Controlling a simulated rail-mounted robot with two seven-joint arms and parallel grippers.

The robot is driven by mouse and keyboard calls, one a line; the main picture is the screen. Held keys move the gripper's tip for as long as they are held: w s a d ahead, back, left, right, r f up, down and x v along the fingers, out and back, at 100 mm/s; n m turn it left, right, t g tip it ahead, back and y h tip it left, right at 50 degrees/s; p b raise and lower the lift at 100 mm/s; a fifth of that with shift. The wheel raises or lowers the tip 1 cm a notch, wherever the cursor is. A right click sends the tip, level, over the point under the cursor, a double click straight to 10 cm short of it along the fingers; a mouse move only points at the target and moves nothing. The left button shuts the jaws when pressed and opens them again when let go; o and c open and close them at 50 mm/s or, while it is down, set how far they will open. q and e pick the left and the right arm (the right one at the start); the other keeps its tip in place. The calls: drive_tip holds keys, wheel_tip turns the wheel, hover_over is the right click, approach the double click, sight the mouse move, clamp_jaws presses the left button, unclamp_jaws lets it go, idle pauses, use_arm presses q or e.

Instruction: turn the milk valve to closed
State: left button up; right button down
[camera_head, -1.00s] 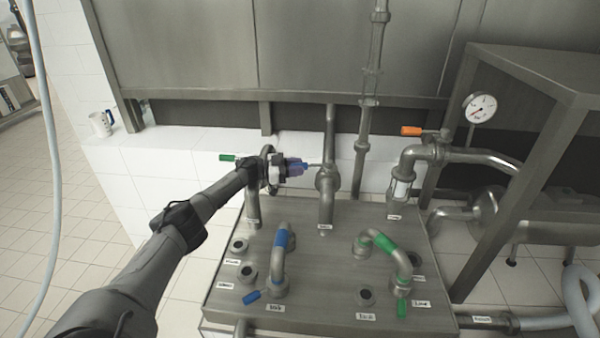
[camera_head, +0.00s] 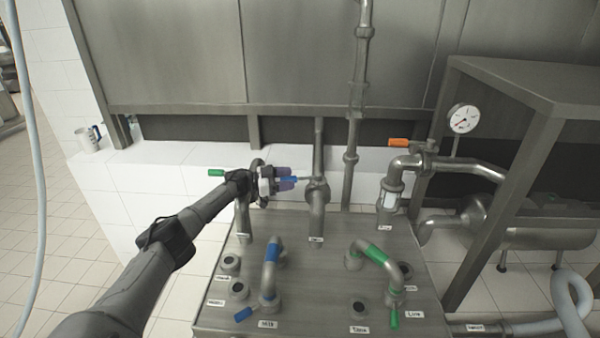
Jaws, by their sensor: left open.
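My left gripper (camera_head: 287,179) reaches in from the left with its purple fingers apart. It is at a blue-tipped lever (camera_head: 295,179) that points left, about level, from a valve on the upright middle pipe (camera_head: 317,205). The lever's end appears to lie between the fingers; I cannot tell whether they touch it. The label below this pipe is too small to read. A second blue handle (camera_head: 243,314) is at the front left, by the bent pipe with a blue band (camera_head: 271,253) and a label that seems to read Milk (camera_head: 267,323). My right gripper is not in view.
An orange lever (camera_head: 398,142) and a gauge (camera_head: 464,119) are at the back right. A green-banded bend (camera_head: 378,254) has a green handle (camera_head: 394,318). A mug (camera_head: 88,138) stands on the ledge.

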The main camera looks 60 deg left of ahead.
use_arm(q)
wheel_tip(320, 180, up, 4)
drive_tip(key=shift+f+p, duration=0.25)
drive_tip(key=shift+p, duration=0.25)
drive_tip(key=w+d+r+p, duration=0.3)
drive_tip(key=d+r, duration=0.3)
drive_tip(key=d, duration=0.5)
drive_tip(key=shift+w+r, duration=0.4)
drive_tip(key=shift+w, duration=0.15)
